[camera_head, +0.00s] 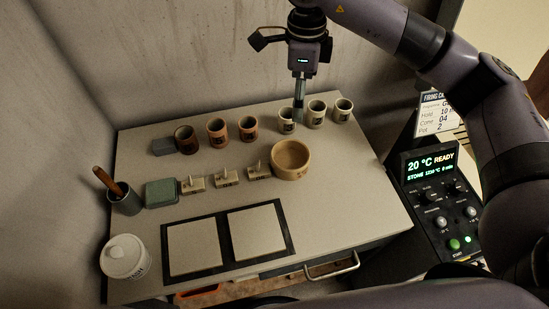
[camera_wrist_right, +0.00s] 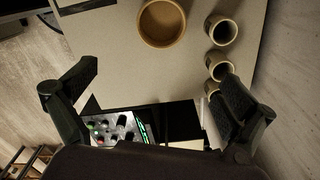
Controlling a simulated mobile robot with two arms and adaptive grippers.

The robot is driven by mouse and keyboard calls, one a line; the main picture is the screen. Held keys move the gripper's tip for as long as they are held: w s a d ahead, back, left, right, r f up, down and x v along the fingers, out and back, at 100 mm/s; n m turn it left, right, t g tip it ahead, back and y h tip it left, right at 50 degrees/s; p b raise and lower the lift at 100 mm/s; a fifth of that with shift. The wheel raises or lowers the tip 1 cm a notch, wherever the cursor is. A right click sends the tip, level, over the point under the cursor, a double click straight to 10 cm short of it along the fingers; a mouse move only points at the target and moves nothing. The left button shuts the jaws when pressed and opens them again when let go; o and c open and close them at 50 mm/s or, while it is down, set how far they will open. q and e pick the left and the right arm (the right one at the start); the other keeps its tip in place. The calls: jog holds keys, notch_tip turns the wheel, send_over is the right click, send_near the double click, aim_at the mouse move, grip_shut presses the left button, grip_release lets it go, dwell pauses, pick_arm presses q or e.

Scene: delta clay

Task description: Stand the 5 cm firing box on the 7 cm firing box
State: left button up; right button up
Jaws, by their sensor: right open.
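No size mark is readable, so I cannot tell which vessel is the 5 cm or the 7 cm firing box. Three pale labelled round vessels stand upright at the back right: left (camera_head: 286,121), middle (camera_head: 316,115) and right (camera_head: 343,111). Three brown ones stand at the back left: dark (camera_head: 186,139), middle (camera_head: 217,132) and right (camera_head: 248,129). My right gripper (camera_head: 298,112) points down by the left pale vessel, open and empty; whether it touches is unclear. In the right wrist view its fingers (camera_wrist_right: 150,100) are wide apart, one partly covering the vessel row. My left gripper is out of view.
A wide tan bowl (camera_head: 291,172) stands in front of the pale vessels. Small labelled pieces (camera_head: 226,179), a green block (camera_head: 161,193), a tool cup (camera_head: 125,202), a lidded jar (camera_head: 125,260) and two pale slabs (camera_head: 195,248) occupy the table. A control panel (camera_head: 440,205) stands right.

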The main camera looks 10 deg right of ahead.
notch_tip(320, 180, down, 4)
jog(key=b, duration=0.3)
send_over(294, 163)
notch_tip(294, 163, down, 13)
jog(key=shift+a+f, duration=0.15)
notch_tip(294, 163, down, 5)
jog(key=shift+f+p, duration=0.2)
jog(key=shift+p, duration=0.75)
jog(key=shift+f, duration=0.3)
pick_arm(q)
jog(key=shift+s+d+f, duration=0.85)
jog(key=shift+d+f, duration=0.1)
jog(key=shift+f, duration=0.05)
pick_arm(e)
jog(key=shift+c, duration=0.4)
jog(key=shift+r, duration=0.1)
jog(key=c, duration=1.1)
